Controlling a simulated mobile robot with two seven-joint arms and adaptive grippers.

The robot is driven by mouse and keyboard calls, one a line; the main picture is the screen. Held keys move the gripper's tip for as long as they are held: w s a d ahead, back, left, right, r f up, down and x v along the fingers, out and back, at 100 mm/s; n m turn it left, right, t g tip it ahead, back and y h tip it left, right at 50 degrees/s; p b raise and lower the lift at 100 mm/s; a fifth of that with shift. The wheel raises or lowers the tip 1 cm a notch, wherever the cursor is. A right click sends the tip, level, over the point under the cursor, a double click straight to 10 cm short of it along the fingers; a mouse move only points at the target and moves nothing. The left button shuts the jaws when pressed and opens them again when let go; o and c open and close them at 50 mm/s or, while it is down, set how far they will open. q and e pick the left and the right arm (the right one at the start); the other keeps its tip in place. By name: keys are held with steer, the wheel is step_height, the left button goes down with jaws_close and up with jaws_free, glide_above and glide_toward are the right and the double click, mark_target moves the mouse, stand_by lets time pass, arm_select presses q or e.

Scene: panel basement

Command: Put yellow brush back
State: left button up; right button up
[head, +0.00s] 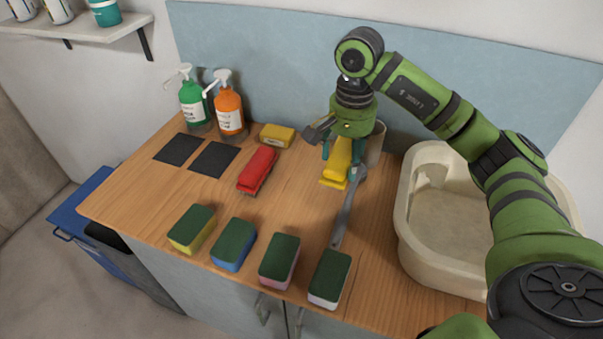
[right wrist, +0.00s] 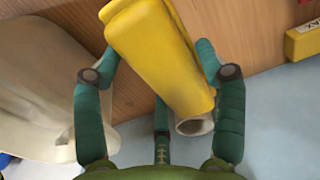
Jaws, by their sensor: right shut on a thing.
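The yellow brush (head: 337,163) is held by my right gripper (head: 345,158) over the back of the wooden counter, to the left of the basin. In the right wrist view the yellow brush (right wrist: 160,55) lies between the green fingers, which are closed around its body. Its lower face is hidden, and I cannot tell whether it touches the counter. A red brush (head: 258,170) lies on the counter to the left. My left gripper is not in view.
A beige basin (head: 408,225) stands at right. A pale cylinder (head: 375,143) is close behind the gripper. A yellow box (head: 277,136), two black squares (head: 178,149) and pump bottles (head: 229,108) are at left. Several sponges (head: 233,243) line the front. A grey tool (head: 345,210) lies mid-counter.

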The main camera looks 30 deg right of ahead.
steer(key=w+a+f+p, duration=0.1)
steer(key=w+a+f, duration=0.1)
steer(key=w+a, duration=0.1)
steer(key=w+a+f+p, duration=0.2)
steer(key=w+f, duration=0.1)
steer(key=shift+w+a, duration=0.1)
steer(key=shift+a, duration=0.3)
step_height(320, 180, down, 3)
steer(key=shift+f+p, duration=0.15)
steer(key=shift+p, duration=0.65)
steer(key=shift+f, duration=0.5)
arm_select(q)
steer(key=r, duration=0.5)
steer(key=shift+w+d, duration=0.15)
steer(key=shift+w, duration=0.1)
arm_select(e)
steer(key=o, duration=1.2)
steer(key=shift+r, duration=0.1)
